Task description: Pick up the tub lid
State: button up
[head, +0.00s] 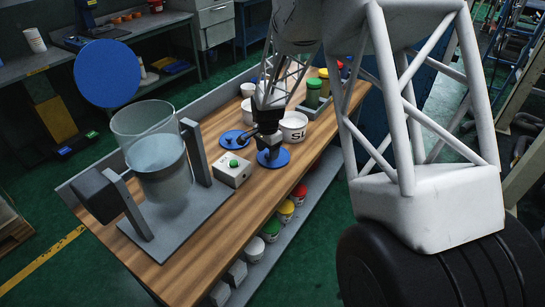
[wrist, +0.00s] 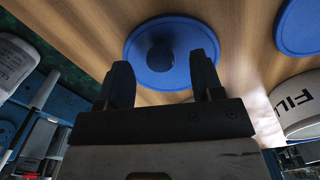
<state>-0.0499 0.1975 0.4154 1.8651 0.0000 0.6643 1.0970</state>
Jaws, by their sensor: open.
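A round blue lid (head: 271,161) lies flat on the wooden bench, with my gripper (head: 268,147) right above it. In the wrist view this lid (wrist: 143,52) shows a dark round knob at its middle. The knob sits ahead of and between the two fingers of my gripper (wrist: 159,72), which are apart with nothing held between them. I cannot tell how far the fingertips are from the knob. A second blue lid (head: 231,138) lies just to the left in the head view. It also shows in the wrist view (wrist: 301,28), partly cut off.
A white lettered tub (head: 293,124) stands close behind the gripper. A white box with a green button (head: 233,168) stands left of the lid. A clear cylinder (head: 160,165) on a stand, with a large blue disc (head: 107,73) above it, fills the bench's left end.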

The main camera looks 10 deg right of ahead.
jog(key=shift+f, duration=1.45)
jog(key=c, duration=1)
jog(key=shift+r, duration=0.1)
jog(key=shift+r, duration=0.85)
jog(key=shift+s+r, duration=0.2)
jog(key=shift+r, duration=0.7)
jog(key=s, duration=0.5)
jog(key=s+r, duration=0.1)
jog(key=s, duration=0.9)
jog(key=shift+s+d+r, duration=0.15)
jog(key=shift+s+d, duration=0.15)
jog(key=shift+d, duration=0.1)
jog(key=shift+w, duration=0.1)
